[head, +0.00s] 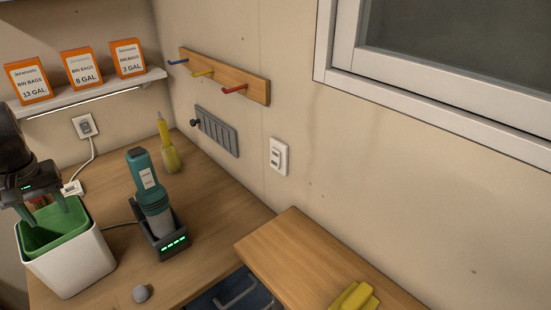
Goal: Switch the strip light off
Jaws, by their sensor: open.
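The strip light (85,103) is a thin white bar under the wall shelf at upper left and looks lit. A white wall plate (85,126) sits below it, with a white cord running down to a small white box (72,188) on the counter. Another white plate with two rocker-like parts (279,156) is on the right-hand wall. I cannot tell which one works the light, or the rocker positions. My gripper (43,208) is at the left edge, fingers down and apart, over the white bin with the green inner tub. It is in front of the wall plates, touching neither.
The white bin (75,268) stands below my gripper. Orange boxes (81,68) line the shelf. A peg rail (222,77) juts from the right-hand wall.

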